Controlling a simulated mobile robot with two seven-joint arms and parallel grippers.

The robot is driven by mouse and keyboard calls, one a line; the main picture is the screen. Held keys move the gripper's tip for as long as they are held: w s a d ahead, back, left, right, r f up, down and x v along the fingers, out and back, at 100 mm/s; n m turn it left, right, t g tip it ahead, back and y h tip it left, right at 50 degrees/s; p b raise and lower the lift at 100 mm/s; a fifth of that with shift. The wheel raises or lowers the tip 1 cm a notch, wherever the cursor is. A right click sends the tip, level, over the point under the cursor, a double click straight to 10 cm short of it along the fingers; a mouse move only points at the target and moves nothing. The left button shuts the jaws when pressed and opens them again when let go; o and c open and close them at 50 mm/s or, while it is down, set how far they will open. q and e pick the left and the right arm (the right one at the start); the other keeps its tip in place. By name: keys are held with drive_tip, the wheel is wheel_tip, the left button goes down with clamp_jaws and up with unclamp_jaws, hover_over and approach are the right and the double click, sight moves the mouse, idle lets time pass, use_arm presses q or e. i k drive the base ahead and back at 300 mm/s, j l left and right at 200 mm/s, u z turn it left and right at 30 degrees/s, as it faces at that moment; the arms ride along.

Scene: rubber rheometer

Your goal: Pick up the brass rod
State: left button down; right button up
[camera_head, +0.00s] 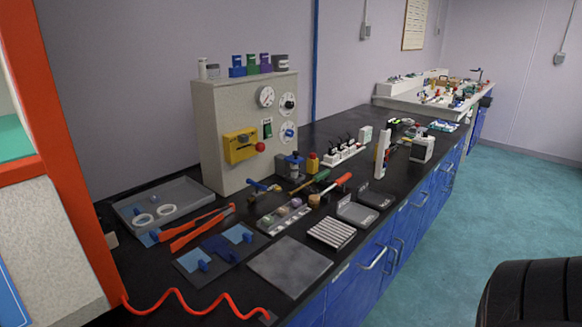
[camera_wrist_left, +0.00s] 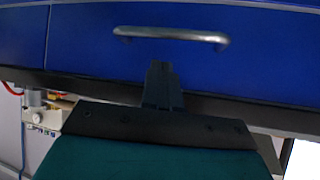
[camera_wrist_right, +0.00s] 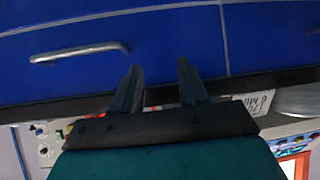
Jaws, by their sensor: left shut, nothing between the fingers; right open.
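I cannot clearly make out a brass rod in any view. In the head view, a small brass-coloured piece (camera_head: 252,197) lies by a blue-handled tool in front of the beige machine, too small to identify. Neither gripper shows in the head view. In the left wrist view my left gripper (camera_wrist_left: 162,68) is shut and empty in front of a blue drawer front. In the right wrist view my right gripper (camera_wrist_right: 159,68) is open and empty, also facing blue drawer fronts.
The black bench (camera_head: 330,268) carries a beige machine (camera_head: 235,105), a grey tray (camera_head: 203,193), red-handled tongs (camera_head: 195,228), a grey plate (camera_head: 289,266) and a ribbed block (camera_head: 331,232). Drawer handles (camera_wrist_left: 170,35) stick out from the blue fronts. Open teal floor (camera_head: 500,205) lies right.

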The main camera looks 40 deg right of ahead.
sight(322, 176)
drive_tip(key=l+z, duration=0.3)
drive_tip(key=z, duration=0.15)
drive_tip(key=l+z, duration=0.25)
drive_tip(key=z, duration=0.2)
drive_tip(key=i+l+z, duration=0.15)
drive_tip(key=z, duration=0.3)
drive_tip(key=k+u, duration=0.25)
drive_tip(key=k, duration=0.45)
drive_tip(key=u, duration=3)
drive_tip(key=k+l+u, duration=0.35)
drive_tip(key=k+l, duration=0.85)
drive_tip(key=l, duration=0.1)
